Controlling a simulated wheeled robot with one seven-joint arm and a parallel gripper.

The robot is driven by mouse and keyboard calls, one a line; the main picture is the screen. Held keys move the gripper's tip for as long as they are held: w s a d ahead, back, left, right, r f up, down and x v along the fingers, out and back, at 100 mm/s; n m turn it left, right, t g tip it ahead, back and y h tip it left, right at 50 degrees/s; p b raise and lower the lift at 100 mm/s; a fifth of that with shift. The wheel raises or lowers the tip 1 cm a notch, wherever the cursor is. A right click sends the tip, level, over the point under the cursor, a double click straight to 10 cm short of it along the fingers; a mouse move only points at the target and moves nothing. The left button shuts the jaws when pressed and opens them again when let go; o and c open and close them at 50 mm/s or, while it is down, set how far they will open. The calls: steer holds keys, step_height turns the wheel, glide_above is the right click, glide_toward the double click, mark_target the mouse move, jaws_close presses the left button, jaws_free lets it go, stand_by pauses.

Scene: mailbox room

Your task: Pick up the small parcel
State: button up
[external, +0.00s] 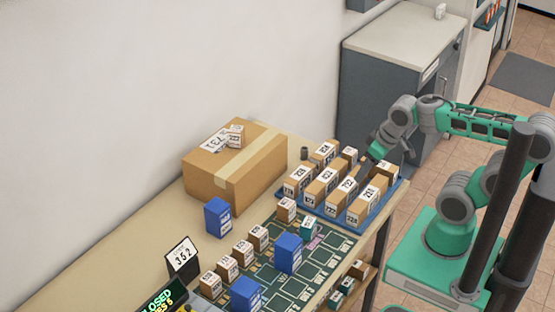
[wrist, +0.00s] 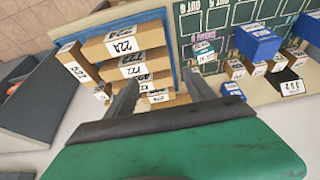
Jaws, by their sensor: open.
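Several small brown parcels with white number labels are in view, and I cannot tell which one the task means. One small parcel (external: 349,155) stands at the back of the blue tray (external: 398,190), and another (external: 386,171) stands near the tray's right corner, beside my gripper. My gripper (external: 373,155) is open and empty, tilted down over the tray's back right side. In the wrist view its two fingers (wrist: 160,88) spread above the longer labelled parcels (wrist: 136,64); the fingers partly hide the boxes beneath.
The large taped carton (external: 232,172) stands left of the tray. A green marked mat (external: 325,262) holds small parcels and blue boxes (external: 289,253). A grey cabinet (external: 385,80) stands behind the table. Bare table shows at the left front.

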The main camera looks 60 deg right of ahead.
steer(key=shift+o, duration=0.5)
steer(key=m+g+y+b, duration=0.2)
steer(key=m+g+y, duration=0.2)
steer(key=m, duration=1.4)
glide_toward(257, 239)
steer(key=f, duration=0.1)
steer(key=w+d+f, duration=0.1)
steer(key=f, duration=0.2)
steer(key=shift+w+d, duration=0.25)
steer(key=shift+d, duration=0.1)
steer(key=p+x, duration=0.1)
steer(key=x, duration=0.2)
steer(key=a+x, duration=0.1)
steer(key=x, duration=0.3)
steer(key=shift+s+p, duration=0.15)
steer(key=shift+p, duration=0.2)
steer(key=shift+a+f, duration=0.1)
steer(key=shift+f, duration=0.2)
steer(key=shift+c, duration=0.6)
